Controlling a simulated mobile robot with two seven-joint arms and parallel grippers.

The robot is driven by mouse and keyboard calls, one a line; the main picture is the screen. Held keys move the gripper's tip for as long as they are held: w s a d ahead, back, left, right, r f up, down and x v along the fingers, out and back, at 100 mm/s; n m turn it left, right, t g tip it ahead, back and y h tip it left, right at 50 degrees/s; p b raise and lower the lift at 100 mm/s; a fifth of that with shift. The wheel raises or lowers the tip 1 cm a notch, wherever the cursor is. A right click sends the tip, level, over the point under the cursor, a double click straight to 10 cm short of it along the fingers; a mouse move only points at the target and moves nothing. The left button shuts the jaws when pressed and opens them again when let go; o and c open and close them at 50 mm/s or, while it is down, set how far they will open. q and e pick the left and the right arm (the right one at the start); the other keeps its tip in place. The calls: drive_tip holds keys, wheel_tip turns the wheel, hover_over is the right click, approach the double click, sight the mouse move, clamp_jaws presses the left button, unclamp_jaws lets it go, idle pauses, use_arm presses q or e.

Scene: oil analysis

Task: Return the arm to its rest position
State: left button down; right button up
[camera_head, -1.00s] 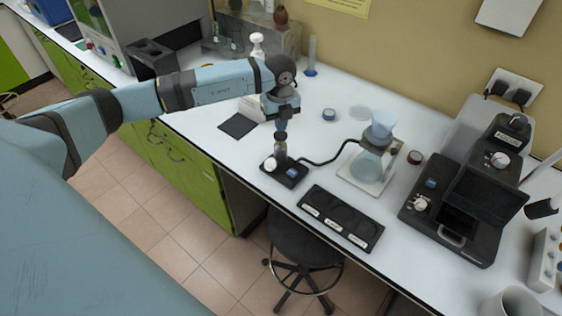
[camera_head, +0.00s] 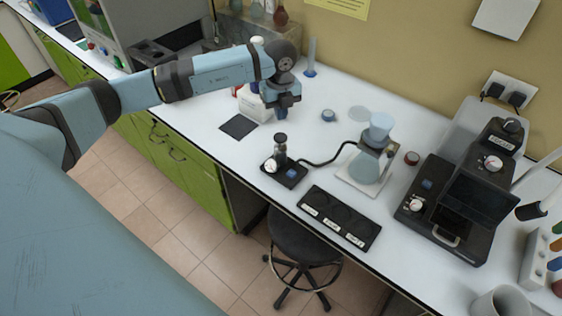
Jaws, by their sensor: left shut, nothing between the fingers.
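My left arm (camera_head: 215,72) comes in from the left and reaches over the white bench. My left gripper (camera_head: 282,114) points down, shut and empty, above the bench top. It is behind the small black device with a dial (camera_head: 283,170), clear of it in the picture. A small dark-capped vial (camera_head: 280,149) stands upright on that device. My right gripper is not in view.
A funnel over a flask (camera_head: 371,155) stands on a white plate. A black three-place tray (camera_head: 339,217) lies near the front edge. A black instrument (camera_head: 463,205) stands at right, a stool (camera_head: 303,240) below. Bottles (camera_head: 281,14) stand at the back.

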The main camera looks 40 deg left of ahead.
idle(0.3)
use_arm(q)
drive_tip(key=s+d+f+t+h, duration=0.1)
drive_tip(key=s+d+h, duration=0.4)
drive_tip(key=d, duration=0.4)
drive_tip(key=s+d+f+t+h, duration=0.1)
drive_tip(key=s+d+t+h, duration=0.15)
drive_tip(key=d+h, duration=0.55)
drive_tip(key=s+d+h, duration=0.5)
drive_tip(key=d, duration=0.6)
drive_tip(key=s+a+f+n+t+y, duration=0.3)
drive_tip(key=s+a+f+n+y, duration=0.2)
drive_tip(key=s+f+n+y, duration=0.2)
drive_tip(key=s+a+f+n+t+y, duration=0.4)
drive_tip(key=s+a+f+n+y, duration=0.2)
drive_tip(key=f+n, duration=0.6)
drive_tip(key=s+n+y, duration=0.1)
drive_tip(key=n, duration=0.1)
drive_tip(key=shift+s+a+n+y, duration=0.15)
drive_tip(key=shift+s+n+y, duration=0.15)
drive_tip(key=shift+n+y, duration=0.1)
drive_tip(key=shift+t, duration=0.25)
